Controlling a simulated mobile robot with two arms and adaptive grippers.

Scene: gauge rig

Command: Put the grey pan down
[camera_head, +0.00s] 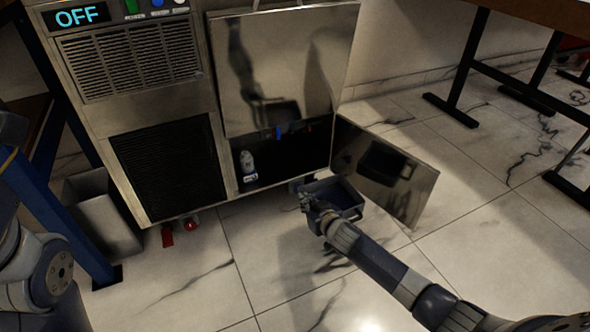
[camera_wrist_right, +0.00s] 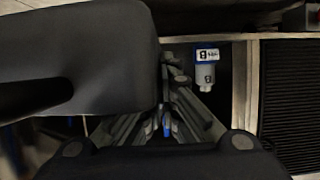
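The grey pan (camera_head: 340,192) is a dark, open box in front of the machine's open lower compartment, beside its swung-out door. My right gripper (camera_head: 308,200) is at the pan's near left side and appears shut on its rim. In the right wrist view the pan (camera_wrist_right: 75,60) fills the upper left, and the gripper fingers (camera_wrist_right: 172,85) close in at its edge; their tips are partly hidden. A dark shadow lies on the floor below the pan, which looks raised. My left gripper is not in view; only part of the left arm shows.
A white bottle (camera_head: 248,166) stands in the compartment and shows in the wrist view (camera_wrist_right: 207,70). The open metal door (camera_head: 400,190) is right of the pan. A grey bin (camera_head: 108,215) and red fittings (camera_head: 167,236) are left. Tiled floor (camera_head: 480,240) is clear at right.

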